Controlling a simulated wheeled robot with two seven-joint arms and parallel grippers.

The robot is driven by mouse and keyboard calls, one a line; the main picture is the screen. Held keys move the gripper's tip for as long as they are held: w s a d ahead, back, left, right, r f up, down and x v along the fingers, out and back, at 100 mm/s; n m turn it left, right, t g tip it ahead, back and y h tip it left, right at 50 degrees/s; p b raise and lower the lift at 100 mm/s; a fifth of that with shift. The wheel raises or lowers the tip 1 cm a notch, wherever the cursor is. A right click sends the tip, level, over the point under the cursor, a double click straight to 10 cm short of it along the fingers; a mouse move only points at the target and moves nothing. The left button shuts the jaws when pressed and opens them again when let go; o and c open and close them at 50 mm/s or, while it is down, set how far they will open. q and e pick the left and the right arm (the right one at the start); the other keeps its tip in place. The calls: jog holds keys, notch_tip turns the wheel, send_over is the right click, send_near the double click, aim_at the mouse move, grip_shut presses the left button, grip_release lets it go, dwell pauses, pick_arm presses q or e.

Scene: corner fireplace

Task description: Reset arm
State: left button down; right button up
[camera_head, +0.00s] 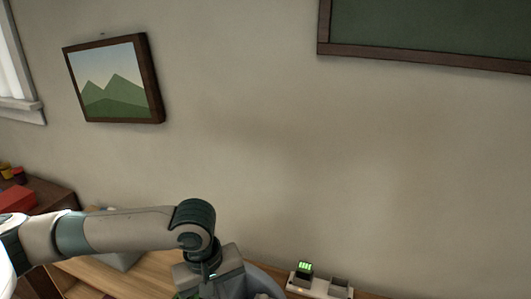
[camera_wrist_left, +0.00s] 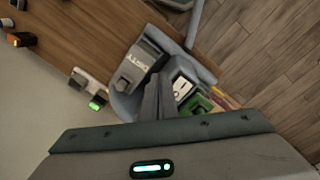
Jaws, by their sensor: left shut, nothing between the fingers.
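My left arm (camera_head: 120,231) comes in from the left in the head view and bends down at the wrist near the bottom edge. Its fingers are cut off or hidden there. In the left wrist view my left gripper (camera_wrist_left: 158,92) is shut and empty, its two grey fingers together. It shows over a grey rounded bin (camera_wrist_left: 122,103) that holds several things, among them a grey labelled box (camera_wrist_left: 139,65), a black and white item (camera_wrist_left: 181,89) and a green item (camera_wrist_left: 195,104). I cannot tell the height of the fingers above them. My right gripper is in neither view.
A wooden surface (camera_wrist_left: 90,32) carries a small charger-like device (camera_head: 320,284) with a green light, right of my wrist. A framed mountain picture (camera_head: 113,82) and a green board (camera_head: 430,30) hang on the wall. A red box (camera_head: 14,198) stands at far left. Wooden floor (camera_wrist_left: 262,45) shows beyond the edge.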

pick_arm(q)
jog(key=shift+s+d+f+m+t+h, duration=1.2)
jog(key=shift+s+d+f+m+h, duration=2)
jog(key=shift+d, duration=2.4)
jog(key=s+a+f+y, duration=0.2)
jog(key=s+a+f, duration=0.35)
jog(key=a, duration=0.25)
jog(key=s+a+f+t+y, duration=0.1)
jog(key=s+a+f+y, duration=0.2)
jog(key=s+a+f, duration=0.4)
jog(key=s+a+f+y, duration=0.2)
jog(key=s+a+f, duration=0.15)
jog(key=a, duration=0.55)
notch_tip(320, 180, down, 34)
jog(key=s+g+b, duration=0.1)
jog(key=s+b, duration=0.1)
jog(key=b, duration=0.5)
jog(key=s+a+f+b, duration=0.1)
jog(key=s+f+b, duration=0.1)
jog(key=s+f, duration=0.6)
jog(key=s+a+f+m+g+b, duration=0.1)
jog(key=s+a+f+b, duration=0.1)
jog(key=s+f, duration=0.7)
jog(key=shift+s+f+g+y+b, duration=0.3)
jog(key=shift+f+b, duration=0.35)
jog(key=shift+f, duration=2.4)
